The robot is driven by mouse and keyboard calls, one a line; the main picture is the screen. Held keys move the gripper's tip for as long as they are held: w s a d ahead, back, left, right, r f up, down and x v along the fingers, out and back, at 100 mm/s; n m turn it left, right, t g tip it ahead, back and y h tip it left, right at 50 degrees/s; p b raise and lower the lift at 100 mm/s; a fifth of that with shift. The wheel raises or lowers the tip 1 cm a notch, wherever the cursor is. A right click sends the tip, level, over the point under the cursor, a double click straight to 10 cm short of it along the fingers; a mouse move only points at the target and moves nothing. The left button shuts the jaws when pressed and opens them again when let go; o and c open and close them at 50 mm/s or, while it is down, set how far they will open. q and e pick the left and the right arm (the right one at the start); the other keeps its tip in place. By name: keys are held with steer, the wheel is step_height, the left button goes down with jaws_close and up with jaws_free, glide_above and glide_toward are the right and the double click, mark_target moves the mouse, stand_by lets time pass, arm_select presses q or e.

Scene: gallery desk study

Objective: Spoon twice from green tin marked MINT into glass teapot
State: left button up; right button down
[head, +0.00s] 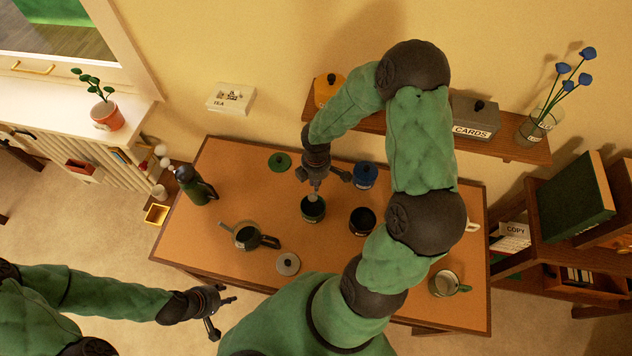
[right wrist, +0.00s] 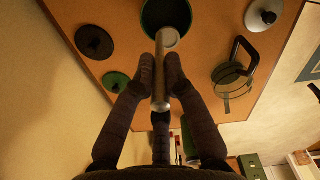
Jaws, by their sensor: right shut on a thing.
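The green tin (head: 313,211) stands open near the middle of the desk; its label is not legible. In the right wrist view, its dark round opening (right wrist: 165,14) is at the top. My right gripper (head: 316,180) is above the tin, shut on a silver spoon (right wrist: 161,85). The spoon points down over the opening; I cannot tell whether its tip is inside. The glass teapot (head: 246,237) stands lidless left of the tin, its dark handle to the right; it also shows in the right wrist view (right wrist: 232,80). My left gripper (head: 217,312) is open and empty, in front of the desk.
A shelf (head: 490,146) hangs behind.

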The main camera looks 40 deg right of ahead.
mark_target(316, 195)
steer(key=shift+f+b, duration=4.45)
steer(key=shift+f, duration=0.8)
steer(key=shift+r, duration=0.1)
steer(key=shift+r+p, duration=3.55)
steer(key=shift+r, duration=0.5)
